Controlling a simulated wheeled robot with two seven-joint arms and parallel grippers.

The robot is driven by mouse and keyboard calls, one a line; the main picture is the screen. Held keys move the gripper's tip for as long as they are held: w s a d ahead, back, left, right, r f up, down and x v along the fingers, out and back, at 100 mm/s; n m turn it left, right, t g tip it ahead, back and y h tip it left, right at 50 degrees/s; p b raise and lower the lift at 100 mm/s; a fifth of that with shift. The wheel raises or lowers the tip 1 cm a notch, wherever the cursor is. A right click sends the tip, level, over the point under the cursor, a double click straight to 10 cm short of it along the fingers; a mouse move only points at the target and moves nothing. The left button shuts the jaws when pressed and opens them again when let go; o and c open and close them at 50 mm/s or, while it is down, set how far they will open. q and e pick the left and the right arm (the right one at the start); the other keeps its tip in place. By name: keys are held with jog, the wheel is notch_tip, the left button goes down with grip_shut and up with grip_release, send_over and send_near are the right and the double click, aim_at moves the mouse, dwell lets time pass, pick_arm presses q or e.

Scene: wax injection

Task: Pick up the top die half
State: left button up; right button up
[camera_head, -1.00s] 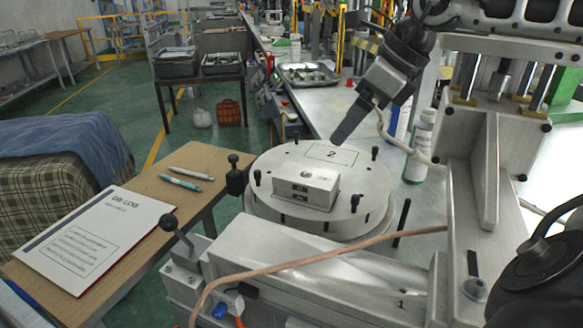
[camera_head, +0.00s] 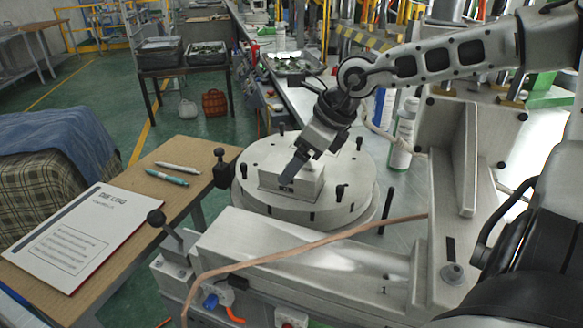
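The die (camera_head: 312,183) is a small grey metal block on the round metal turntable (camera_head: 345,205), in the middle of the view. Its top half and lower half are hard to tell apart here. My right gripper (camera_head: 288,178) comes in from the upper right, tilted down to the left. Its dark finger crosses the top of the block and its tip is at the front face, covering part of it. Only one finger shows clearly, so I cannot tell its opening or whether it touches the block. My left gripper is out of view.
Several black pegs (camera_head: 340,191) stand up from the turntable. A wooden desk (camera_head: 120,232) with a document (camera_head: 70,235) and two pens is at left. A copper-coloured hose (camera_head: 310,245) crosses the machine in front. White bottles (camera_head: 402,135) stand behind right.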

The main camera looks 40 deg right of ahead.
jog(key=shift+w+a+f, duration=0.15)
jog(key=shift+w+f, duration=0.15)
jog(key=shift+f, duration=0.3)
jog(key=c, duration=1.2)
jog(key=shift+c, duration=0.2)
